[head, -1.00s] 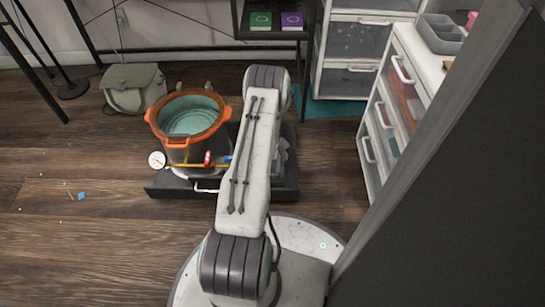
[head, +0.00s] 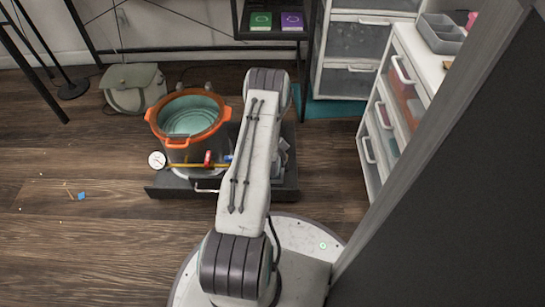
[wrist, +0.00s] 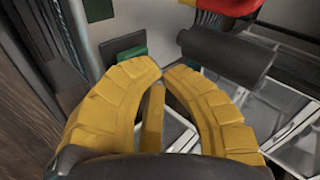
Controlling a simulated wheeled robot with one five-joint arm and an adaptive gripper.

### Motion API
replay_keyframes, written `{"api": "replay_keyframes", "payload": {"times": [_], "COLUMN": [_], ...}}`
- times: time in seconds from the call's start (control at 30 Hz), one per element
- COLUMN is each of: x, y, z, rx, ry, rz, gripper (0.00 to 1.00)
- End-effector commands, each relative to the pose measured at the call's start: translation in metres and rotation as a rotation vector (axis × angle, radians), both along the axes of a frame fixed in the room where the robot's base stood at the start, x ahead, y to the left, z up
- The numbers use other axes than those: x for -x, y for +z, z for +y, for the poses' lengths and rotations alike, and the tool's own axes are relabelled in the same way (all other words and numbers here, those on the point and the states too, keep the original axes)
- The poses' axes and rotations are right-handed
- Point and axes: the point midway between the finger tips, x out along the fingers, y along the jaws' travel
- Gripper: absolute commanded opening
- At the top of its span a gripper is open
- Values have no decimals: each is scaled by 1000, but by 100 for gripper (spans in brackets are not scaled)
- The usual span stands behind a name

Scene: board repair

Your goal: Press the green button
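A green square with a pale ring mark (head: 260,21) is at the top of the head view, on the dark shelf frame beside a purple square (head: 292,21). I cannot tell for sure that it is the green button. In the head view my arm hides the gripper.
White drawers (head: 370,150) stand right. A dark cylinder (wrist: 225,57) is close by in the wrist view. Floor at left is mostly clear.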

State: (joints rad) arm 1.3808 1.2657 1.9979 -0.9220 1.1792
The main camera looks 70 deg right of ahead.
Motion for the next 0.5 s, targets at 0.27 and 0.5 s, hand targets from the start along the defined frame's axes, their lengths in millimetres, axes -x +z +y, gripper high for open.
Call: {"api": "replay_keyframes", "payload": {"times": [0.27, 0.5], "x": [0, 0], "y": [-1, 4], "z": [0, 0], "rx": [-1, -1], "ry": [0, 0], "rz": [0, 0], "gripper": [0, 0]}}
